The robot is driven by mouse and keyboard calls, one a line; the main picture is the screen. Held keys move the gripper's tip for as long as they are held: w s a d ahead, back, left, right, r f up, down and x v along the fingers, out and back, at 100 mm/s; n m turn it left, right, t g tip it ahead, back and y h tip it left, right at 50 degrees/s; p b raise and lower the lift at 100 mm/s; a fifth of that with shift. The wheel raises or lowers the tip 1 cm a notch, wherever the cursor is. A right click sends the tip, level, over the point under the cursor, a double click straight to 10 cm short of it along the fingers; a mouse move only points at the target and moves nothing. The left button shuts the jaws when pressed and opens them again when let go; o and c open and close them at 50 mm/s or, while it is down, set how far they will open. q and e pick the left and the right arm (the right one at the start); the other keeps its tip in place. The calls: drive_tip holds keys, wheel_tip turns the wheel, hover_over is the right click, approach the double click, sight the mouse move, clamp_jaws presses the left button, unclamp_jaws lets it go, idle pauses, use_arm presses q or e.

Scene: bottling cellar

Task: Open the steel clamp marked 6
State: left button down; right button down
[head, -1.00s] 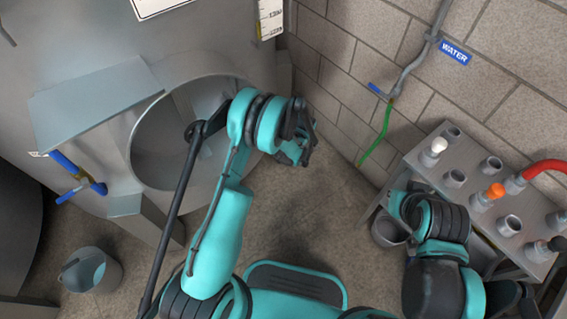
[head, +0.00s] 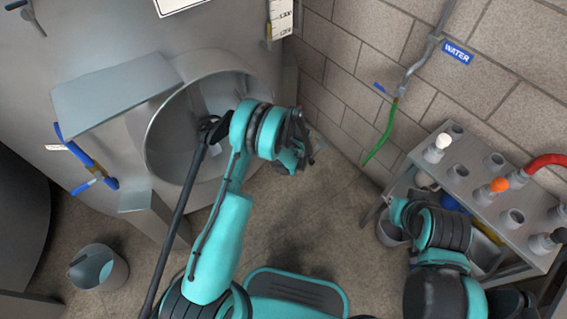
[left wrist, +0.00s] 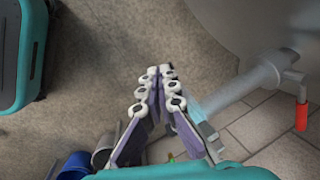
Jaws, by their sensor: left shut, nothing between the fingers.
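I cannot make out a clamp marked 6 in either view. My left gripper (head: 297,155) is in front of and to the right of the steel tank's round opening (head: 163,137) in the head view. In the left wrist view its fingers (left wrist: 160,72) meet at the tips, with nothing between them. Beyond them, a pale pipe (left wrist: 250,84) with a red handle (left wrist: 301,115) runs beside the tank wall. My right arm is at the lower right of the head view, and its gripper does not show.
A grey rack (head: 484,182) with bottle-like fittings stands at the right, close to my right arm. A bucket (head: 97,268) stands on the floor at lower left. A blue-handled valve (head: 97,172) is on the tank. A green hose (head: 381,132) hangs on the wall.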

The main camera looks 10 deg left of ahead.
idle(0.3)
use_arm(q)
drive_tip(key=w+v, duration=0.1)
drive_tip(key=v, duration=0.4)
drive_tip(key=s+d, duration=0.6)
drive_tip(key=d, duration=0.4)
drive_tip(key=shift+s+d, duration=0.3)
drive_tip(key=shift+d, duration=0.05)
